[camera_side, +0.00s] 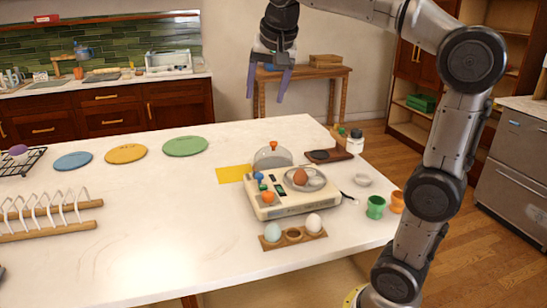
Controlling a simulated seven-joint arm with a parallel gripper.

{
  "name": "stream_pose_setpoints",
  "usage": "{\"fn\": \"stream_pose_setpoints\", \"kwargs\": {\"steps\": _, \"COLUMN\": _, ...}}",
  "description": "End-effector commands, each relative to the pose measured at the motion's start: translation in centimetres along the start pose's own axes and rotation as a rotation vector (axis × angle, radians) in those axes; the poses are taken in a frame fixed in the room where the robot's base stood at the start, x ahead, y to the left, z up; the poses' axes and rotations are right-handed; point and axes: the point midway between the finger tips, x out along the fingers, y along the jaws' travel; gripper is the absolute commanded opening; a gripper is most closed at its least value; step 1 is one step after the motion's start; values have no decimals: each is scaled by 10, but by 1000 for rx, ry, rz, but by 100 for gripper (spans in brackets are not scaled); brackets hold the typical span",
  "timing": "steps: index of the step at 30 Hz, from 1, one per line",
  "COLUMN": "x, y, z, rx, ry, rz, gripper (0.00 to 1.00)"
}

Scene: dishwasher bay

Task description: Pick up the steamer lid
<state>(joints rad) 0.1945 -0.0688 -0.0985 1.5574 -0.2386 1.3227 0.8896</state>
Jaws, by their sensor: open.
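The steamer lid (273,157) is a clear dome with an orange knob on top. It appears to rest on the counter behind the egg steamer (291,201), a cream box with coloured controls and a metal pan. The steamer hides the lid's lower front edge. A brown egg (300,176) sits in the pan. My gripper (266,98) is open and empty, its two fingers pointing down. It hangs in the air above the lid in the picture, well clear of it.
An egg holder (293,235) with two pale eggs stands in front of the steamer. Green (375,208) and orange (398,201) cups are to the right. A yellow sheet (232,174) lies left of the lid. Plates and a wooden rack (50,227) are farther left. The front-left middle of the counter is clear.

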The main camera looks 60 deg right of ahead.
Motion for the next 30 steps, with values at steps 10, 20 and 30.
{"fn": "stream_pose_setpoints", "kwargs": {"steps": 10, "x": 91, "y": -18, "z": -120, "rx": 316, "ry": 39, "rz": 198, "gripper": 70}}
{"fn": "stream_pose_setpoints", "kwargs": {"steps": 20, "x": 202, "y": 12, "z": -166, "rx": 404, "ry": 1, "rz": 343, "gripper": 70}}
{"fn": "stream_pose_setpoints", "kwargs": {"steps": 30, "x": 249, "y": 38, "z": -164, "rx": 419, "ry": -23, "rz": 379, "gripper": 70}}
